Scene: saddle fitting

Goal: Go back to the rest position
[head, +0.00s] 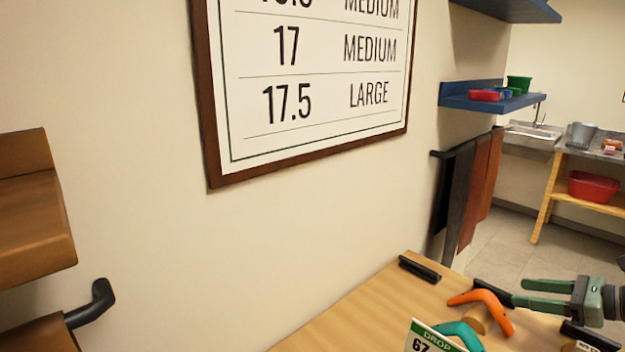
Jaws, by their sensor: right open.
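My right gripper (522,292) reaches in from the right edge, over the right part of the wooden table (347,332). Its two green fingers point left and stand apart, with nothing between them. An orange V-shaped piece (489,299) lies just left of the fingertips, near a wooden peg (474,318). A teal curved piece (462,333) is lower down, partly hidden by a small sign (428,340). My left gripper is not in view.
Black holders (420,268) sit along the table's back edge. A framed size chart (312,75) hangs on the wall. Leather straps (470,190) hang from a rail.

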